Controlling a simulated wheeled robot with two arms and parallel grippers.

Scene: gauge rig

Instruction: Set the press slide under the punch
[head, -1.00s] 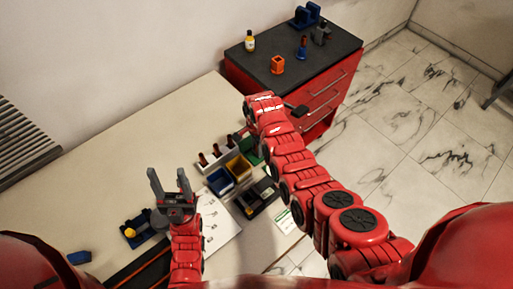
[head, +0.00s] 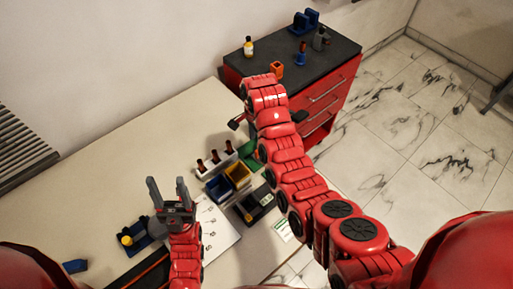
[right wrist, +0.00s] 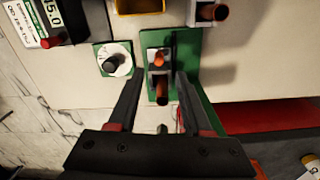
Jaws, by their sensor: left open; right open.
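In the right wrist view, a green-based fixture (right wrist: 188,45) that looks like the press carries a small grey block with an orange knob (right wrist: 159,58) and a brown-red cylinder (right wrist: 162,90). I cannot tell for sure which part is the slide and which the punch. My right gripper (right wrist: 160,76) is open, its fingers on either side of these parts, with no clear contact. In the head view the green fixture (head: 250,153) is partly hidden by my right arm. My left gripper (head: 167,183) is open and empty, its fingers pointing up, over the bench's left part.
A dial on a green plate (right wrist: 113,60) is close left of my right gripper. On the bench (head: 110,165) are a yellow bin (head: 238,169), a blue bin (head: 219,188), a white rack (head: 217,160) and a dark gauge box (head: 256,204). A red cabinet (head: 327,95) stands behind.

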